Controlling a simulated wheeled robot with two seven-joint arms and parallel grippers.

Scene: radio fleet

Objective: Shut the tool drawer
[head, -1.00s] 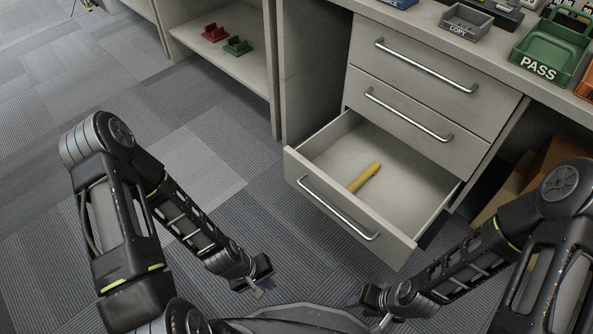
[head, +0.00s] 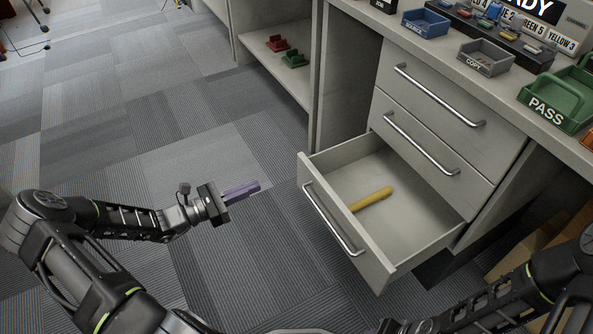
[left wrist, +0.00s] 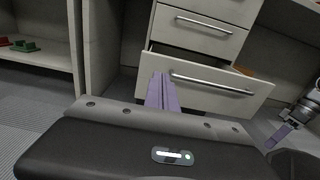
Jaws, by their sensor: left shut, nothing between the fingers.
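The tool drawer (head: 345,225) is the lowest of three in the grey cabinet. It stands pulled well out, with a long metal handle (head: 330,220) on its front and a yellow rod-like tool (head: 372,198) lying inside. My left gripper (head: 258,187) has purple fingers that are shut and empty. It is left of the drawer front, apart from it in the head view. In the left wrist view the fingertips (left wrist: 160,80) overlap the left part of the drawer front (left wrist: 205,98). My right gripper (left wrist: 284,134) shows at the right of the left wrist view; its jaw opening is unclear.
The two upper drawers (head: 445,88) are shut. An open shelf (head: 268,62) with red and green pieces stands left of the cabinet. The counter holds a green PASS tray (head: 560,103) and a grey COPY tray (head: 486,58). Carpet floor in front of the drawer is clear.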

